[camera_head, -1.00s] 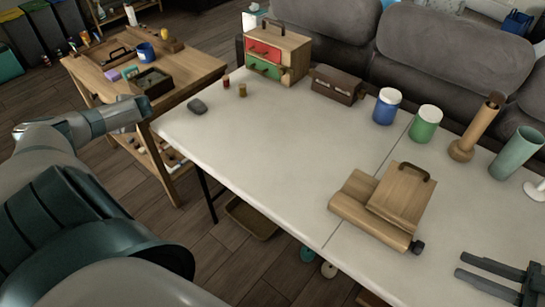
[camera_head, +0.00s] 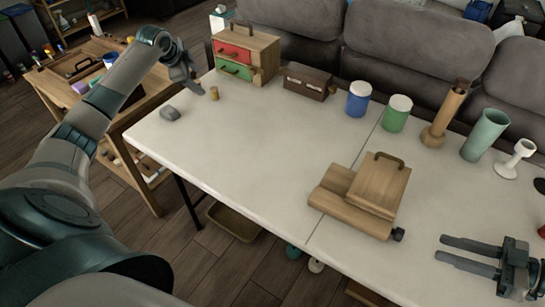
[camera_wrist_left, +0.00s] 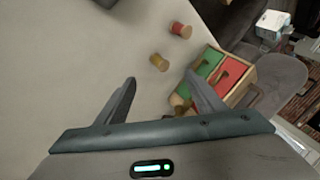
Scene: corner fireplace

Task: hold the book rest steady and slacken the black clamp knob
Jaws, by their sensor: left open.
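The wooden book rest (camera_head: 378,187) stands on the white table right of centre, with a dark handle on its top edge. The black clamp knob (camera_head: 398,234) sticks out at its lower right corner. My right gripper (camera_head: 440,249) is open and empty, a short gap to the right of the knob and not touching it. My left gripper (camera_head: 196,90) is over the table's far left end, well away from the book rest. In the left wrist view its fingers (camera_wrist_left: 160,82) are spread with nothing between them. The book rest is not in that view.
The drawer box (camera_head: 246,54) and a small yellow spool (camera_head: 214,93) are close to my left gripper. A brown case (camera_head: 307,81), blue jar (camera_head: 359,99) and green jar (camera_head: 396,113) line the back. The table's middle is clear.

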